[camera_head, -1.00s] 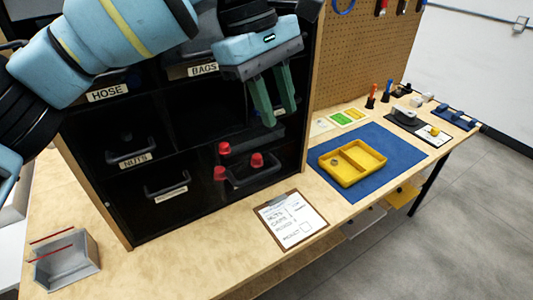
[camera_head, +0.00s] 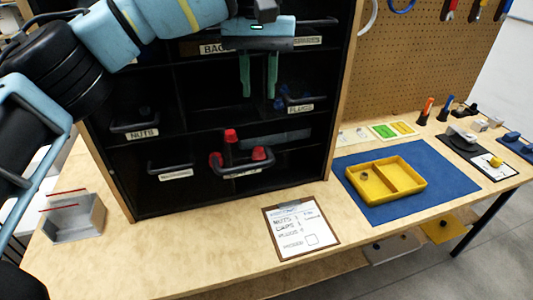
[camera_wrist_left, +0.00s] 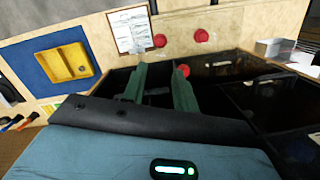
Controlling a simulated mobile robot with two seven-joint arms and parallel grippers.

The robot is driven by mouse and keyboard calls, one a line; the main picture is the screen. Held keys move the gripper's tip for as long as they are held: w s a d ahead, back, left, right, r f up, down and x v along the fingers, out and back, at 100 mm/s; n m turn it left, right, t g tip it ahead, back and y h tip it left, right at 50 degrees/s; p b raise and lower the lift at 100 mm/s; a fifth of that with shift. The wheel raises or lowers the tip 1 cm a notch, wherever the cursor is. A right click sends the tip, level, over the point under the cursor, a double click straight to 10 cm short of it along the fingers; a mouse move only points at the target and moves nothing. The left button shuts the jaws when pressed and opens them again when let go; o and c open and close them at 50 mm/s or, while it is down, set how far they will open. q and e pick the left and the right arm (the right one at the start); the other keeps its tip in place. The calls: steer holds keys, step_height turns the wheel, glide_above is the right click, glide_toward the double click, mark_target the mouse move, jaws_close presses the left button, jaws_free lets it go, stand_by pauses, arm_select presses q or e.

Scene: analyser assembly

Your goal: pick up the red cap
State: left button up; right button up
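Three red caps show in the bin on the lower shelf of the black cabinet: an upper one (camera_head: 230,136), a left one (camera_head: 215,159) and a right one (camera_head: 259,153). My left gripper (camera_head: 258,92) is open and empty, its two green fingers pointing down, above the caps in the head view. In the left wrist view, the fingers (camera_wrist_left: 160,88) are apart with nothing between them. Red caps there lie beyond the fingertips, with one (camera_wrist_left: 184,70) partly hidden by the right finger. My right gripper is not in view.
The black cabinet's shelves and dividers surround the gripper's area. A clipboard (camera_head: 301,241) lies in front of the cabinet. A yellow tray (camera_head: 425,184) rests on a blue mat (camera_head: 455,184) to the right. A grey container (camera_head: 85,222) stands at the left.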

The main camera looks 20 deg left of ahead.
arm_select(q)
steer(key=f, duration=0.4)
steer(key=s+f, duration=0.1)
steer(key=f, duration=0.1)
steer(key=shift+d+f, duration=0.1)
steer(key=shift+f, duration=0.3)
steer(key=shift+s+f+p, duration=0.2)
steer(key=shift+f, duration=0.7)
steer(key=shift+s+f+p, duration=0.15)
steer(key=shift+f, duration=0.75)
steer(key=shift+d+f, duration=0.1)
steer(key=shift+f, duration=0.65)
steer(key=shift+s, duration=0.1)
steer(key=shift+c, duration=0.3)
steer(key=c, duration=0.6)
steer(key=shift+o, duration=0.2)
